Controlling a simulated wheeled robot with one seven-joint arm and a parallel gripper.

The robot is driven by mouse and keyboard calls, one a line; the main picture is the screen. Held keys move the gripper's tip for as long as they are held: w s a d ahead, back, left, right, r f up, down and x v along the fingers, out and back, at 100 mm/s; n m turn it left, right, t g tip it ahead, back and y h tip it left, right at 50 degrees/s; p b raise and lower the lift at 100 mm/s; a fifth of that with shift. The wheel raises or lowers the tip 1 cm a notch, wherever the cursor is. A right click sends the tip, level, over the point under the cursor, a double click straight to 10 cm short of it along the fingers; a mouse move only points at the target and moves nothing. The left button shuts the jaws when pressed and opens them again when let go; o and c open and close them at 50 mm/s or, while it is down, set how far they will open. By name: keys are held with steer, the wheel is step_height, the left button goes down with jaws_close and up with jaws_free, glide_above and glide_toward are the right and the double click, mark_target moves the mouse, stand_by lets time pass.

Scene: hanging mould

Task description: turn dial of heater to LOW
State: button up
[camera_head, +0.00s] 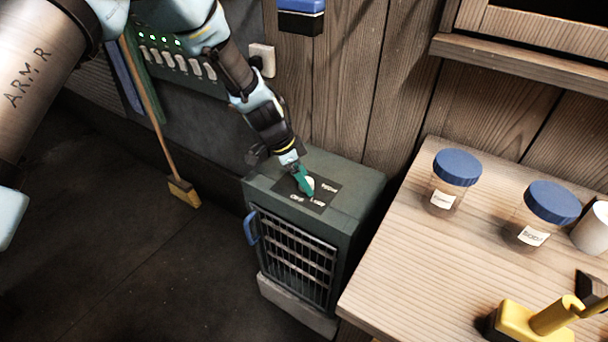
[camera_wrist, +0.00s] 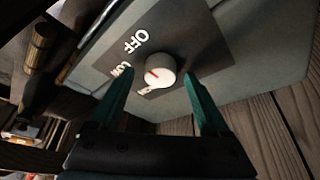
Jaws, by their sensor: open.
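The heater (camera_head: 345,200) is a dark green box with a front grille, standing on the floor against the wooden wall. In the wrist view the words OFF and LOW are beside the dial on the left, LOW partly covered by a finger. Which word the red mark points to is unclear. My gripper (camera_wrist: 158,80) has its green fingers apart, one on each side of the dial. Contact with the dial cannot be told. In the head view my gripper (camera_head: 302,180) reaches down over the plate and partly hides the dial.
A wooden table (camera_head: 400,250) stands right of the heater, bearing blue-lidded jars (camera_head: 457,167) and a yellow tool (camera_head: 525,320). A broom (camera_head: 184,193) leans at the left. A switch panel (camera_head: 180,62) is on the wall behind my arm. The floor at left is clear.

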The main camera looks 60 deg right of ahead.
steer(key=shift+f, duration=0.15)
steer(key=shift+c, duration=0.2)
jaws_close()
stand_by(0.4)
